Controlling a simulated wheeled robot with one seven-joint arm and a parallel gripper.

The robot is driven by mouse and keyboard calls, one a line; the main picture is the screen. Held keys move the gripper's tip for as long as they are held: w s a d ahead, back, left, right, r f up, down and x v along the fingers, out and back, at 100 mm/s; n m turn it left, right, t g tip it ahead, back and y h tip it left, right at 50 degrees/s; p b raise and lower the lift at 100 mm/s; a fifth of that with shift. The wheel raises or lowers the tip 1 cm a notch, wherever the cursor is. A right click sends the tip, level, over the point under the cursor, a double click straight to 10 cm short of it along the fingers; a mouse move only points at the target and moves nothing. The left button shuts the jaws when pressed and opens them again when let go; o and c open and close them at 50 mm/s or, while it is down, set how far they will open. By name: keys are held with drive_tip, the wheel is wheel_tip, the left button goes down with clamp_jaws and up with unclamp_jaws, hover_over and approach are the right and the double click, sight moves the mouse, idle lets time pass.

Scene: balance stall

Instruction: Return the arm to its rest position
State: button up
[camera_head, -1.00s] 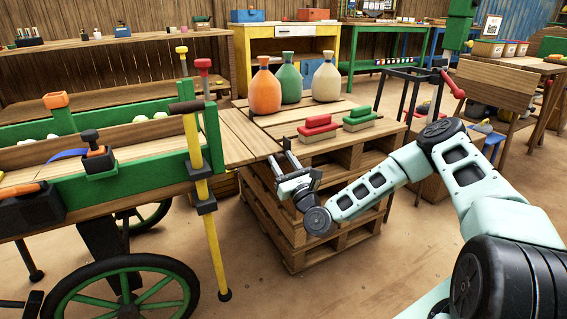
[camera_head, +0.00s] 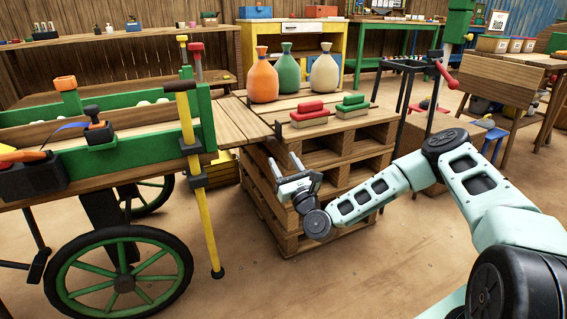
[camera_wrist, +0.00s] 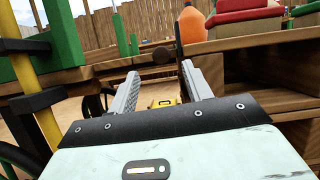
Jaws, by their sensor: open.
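My gripper (camera_head: 284,164) is open and empty in the head view, in front of the near side of the wooden pallet stack (camera_head: 290,238). My arm reaches in from the right, its forearm low and its elbow raised. In the wrist view my gripper's two fingers (camera_wrist: 158,92) stand apart with nothing between them touching them. A small yellow thing (camera_wrist: 163,102) shows beyond, between the fingers.
The green cart (camera_head: 130,158) with its yellow post (camera_head: 190,140) stands left. On the pallets are orange (camera_head: 262,80), green (camera_head: 288,74) and cream (camera_head: 324,76) sacks, plus red (camera_head: 310,111) and green (camera_head: 352,103) blocks. Open floor (camera_head: 330,285) lies in front.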

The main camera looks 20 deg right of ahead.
drive_tip(key=s+a+n+g+y+p, duration=0.1)
drive_tip(key=s+a+n+g+y, duration=0.2)
drive_tip(key=a+n+g+y, duration=0.95)
drive_tip(key=s+a+n+g+h, duration=0.2)
drive_tip(key=s+a+n+h, duration=0.2)
drive_tip(key=s+a+n, duration=0.5)
drive_tip(key=s+d+r+n+g+h+p, duration=0.1)
drive_tip(key=s+d+r+n+g+h, duration=0.2)
drive_tip(key=s+n, duration=0.5)
drive_tip(key=s+r+n+g+h+p, duration=0.1)
drive_tip(key=s+r+n+g+h, duration=0.15)
drive_tip(key=s+r+n, duration=0.6)
drive_tip(key=s+d+n+g+h+p, duration=0.1)
drive_tip(key=s+d+n+g+h, duration=0.2)
drive_tip(key=s, duration=0.9)
wheel_tip(320, 180, up, 38)
drive_tip(key=n+p, duration=0.1)
drive_tip(key=p, duration=3.7)
drive_tip(key=shift+a+r+n+t, duration=0.25)
drive_tip(key=shift+a+n+t, duration=0.05)
drive_tip(key=shift+a, duration=0.15)
